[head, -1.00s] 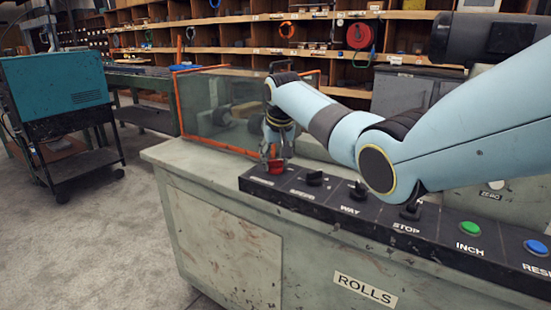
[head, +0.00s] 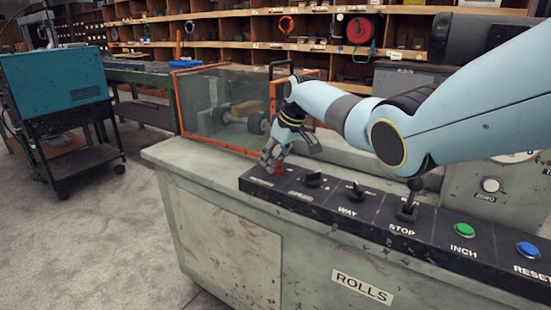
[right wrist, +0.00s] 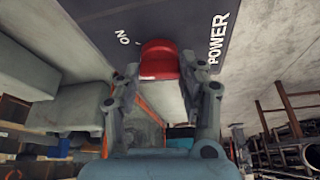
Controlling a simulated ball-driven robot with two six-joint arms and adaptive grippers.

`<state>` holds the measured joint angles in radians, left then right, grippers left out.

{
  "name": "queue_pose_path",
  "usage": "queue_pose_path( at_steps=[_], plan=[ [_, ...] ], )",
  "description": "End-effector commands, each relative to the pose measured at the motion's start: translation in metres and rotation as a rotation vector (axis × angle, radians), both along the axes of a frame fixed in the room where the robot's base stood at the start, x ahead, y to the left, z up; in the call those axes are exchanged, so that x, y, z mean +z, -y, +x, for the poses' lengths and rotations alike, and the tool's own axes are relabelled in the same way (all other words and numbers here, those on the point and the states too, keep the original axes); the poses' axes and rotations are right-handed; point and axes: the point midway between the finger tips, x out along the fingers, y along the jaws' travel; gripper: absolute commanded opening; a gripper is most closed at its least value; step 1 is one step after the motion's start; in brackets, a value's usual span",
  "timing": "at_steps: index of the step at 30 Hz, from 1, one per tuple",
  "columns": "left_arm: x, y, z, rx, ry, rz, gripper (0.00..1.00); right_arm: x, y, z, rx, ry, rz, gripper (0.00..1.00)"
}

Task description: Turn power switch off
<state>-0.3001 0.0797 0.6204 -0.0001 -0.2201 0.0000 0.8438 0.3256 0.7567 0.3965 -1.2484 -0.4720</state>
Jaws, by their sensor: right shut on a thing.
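The red power switch (right wrist: 158,60) sits on the dark control panel, between the word "ON" (right wrist: 124,37) and the word "POWER" (right wrist: 217,40) in the right wrist view. In the head view the red switch (head: 278,170) is at the far left end of the panel, partly hidden by my fingers. My right gripper (head: 272,160) comes down on it at a tilt. In the right wrist view my right gripper (right wrist: 160,80) has a finger on each side of the switch and is shut on it. My left gripper is not in view.
The panel (head: 330,208) continues right with black switches, a green INCH button (head: 467,230) and a blue RESET button (head: 535,248). An orange-framed clear guard (head: 215,110) stands behind the gripper. A teal box on a cart (head: 57,85) stands left across open floor.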

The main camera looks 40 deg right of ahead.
Motion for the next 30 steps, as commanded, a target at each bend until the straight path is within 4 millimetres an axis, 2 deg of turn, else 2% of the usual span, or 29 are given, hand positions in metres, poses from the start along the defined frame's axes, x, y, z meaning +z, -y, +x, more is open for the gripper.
queue_pose_path(
  at_steps=[11,21,30],
  plan=[
    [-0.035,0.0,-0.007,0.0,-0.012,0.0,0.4,-0.005,0.002,0.002,0.356,0.002,0.001,0.08],
    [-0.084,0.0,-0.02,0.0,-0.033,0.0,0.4,-0.007,0.003,0.003,0.668,0.002,0.0,0.08],
    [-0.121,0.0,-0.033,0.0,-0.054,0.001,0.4,-0.006,0.003,0.003,0.871,0.001,-0.001,0.08]
  ],
)
